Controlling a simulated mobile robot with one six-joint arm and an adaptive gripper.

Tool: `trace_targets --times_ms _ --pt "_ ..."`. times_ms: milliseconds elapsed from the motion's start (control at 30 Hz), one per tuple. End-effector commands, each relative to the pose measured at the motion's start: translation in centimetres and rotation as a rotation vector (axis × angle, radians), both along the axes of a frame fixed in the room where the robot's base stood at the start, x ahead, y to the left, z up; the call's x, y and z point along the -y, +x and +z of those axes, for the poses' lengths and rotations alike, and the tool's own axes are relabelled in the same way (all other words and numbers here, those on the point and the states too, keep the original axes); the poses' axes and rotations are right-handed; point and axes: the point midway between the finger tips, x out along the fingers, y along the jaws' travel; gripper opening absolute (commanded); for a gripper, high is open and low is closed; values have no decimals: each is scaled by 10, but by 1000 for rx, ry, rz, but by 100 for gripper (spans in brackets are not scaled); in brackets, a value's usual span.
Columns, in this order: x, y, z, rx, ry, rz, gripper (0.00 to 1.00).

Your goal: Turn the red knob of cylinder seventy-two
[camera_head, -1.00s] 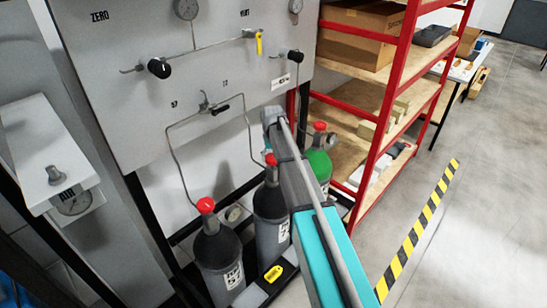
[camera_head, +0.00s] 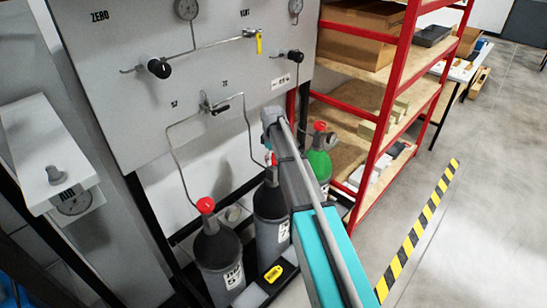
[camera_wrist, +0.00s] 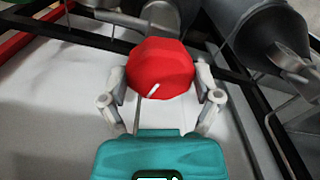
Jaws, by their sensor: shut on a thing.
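The red knob (camera_wrist: 160,68) sits between the two pale fingers of my gripper (camera_wrist: 160,88) in the wrist view. The gripper is shut on it, and a short white mark shows on its face. In the head view my arm partly covers the middle dark grey cylinder (camera_head: 270,210) and hides most of the gripper. A little of the red knob (camera_head: 271,159) shows on top of this cylinder. The cylinder's label is partly hidden, and I cannot read its number.
A dark cylinder with a red knob (camera_head: 206,205) stands to the left, and a green cylinder (camera_head: 320,166) to the right. The grey panel (camera_head: 120,110) with gauges and pipes rises behind. A red shelf rack (camera_head: 378,130) stands right.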

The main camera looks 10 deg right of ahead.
Motion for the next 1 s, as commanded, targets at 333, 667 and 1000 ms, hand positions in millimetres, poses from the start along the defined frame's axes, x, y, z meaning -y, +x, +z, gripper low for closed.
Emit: trace_targets --times_ms 333,667,1000 --pt "0 4 0 7 -1 294 33" --pt "0 4 0 7 -1 437 33" --pt "1 4 0 7 -2 456 33"
